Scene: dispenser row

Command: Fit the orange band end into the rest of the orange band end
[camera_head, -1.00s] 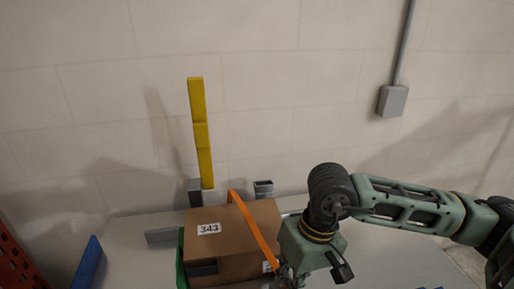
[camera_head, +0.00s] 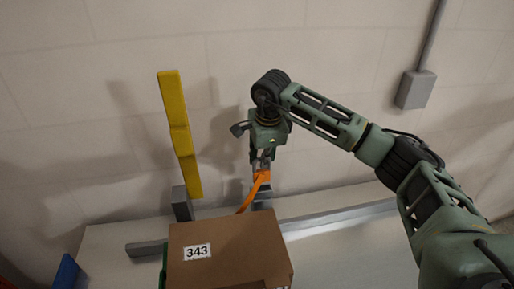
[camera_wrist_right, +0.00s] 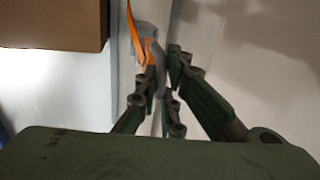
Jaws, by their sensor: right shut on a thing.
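My right gripper (camera_head: 263,163) points down behind the cardboard box, above a grey upright rest (camera_head: 262,198) near the wall. It is shut on the orange band end (camera_head: 263,177). The orange band (camera_head: 245,203) slants from there down to the left and passes behind the box. The band end is at the top of the rest; I cannot tell whether it touches or sits in it. In the right wrist view the orange band (camera_wrist_right: 133,22) runs down to the fingers (camera_wrist_right: 163,68), beside a grey part. My left gripper is not in view.
The cardboard box (camera_head: 228,252) labelled 343 stands on the pale table (camera_head: 340,255). A yellow upright (camera_head: 180,135) on a grey foot (camera_head: 181,204) stands left of the rest. A grey rail (camera_head: 340,219) lies along the back. A blue part (camera_head: 66,271) is at left.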

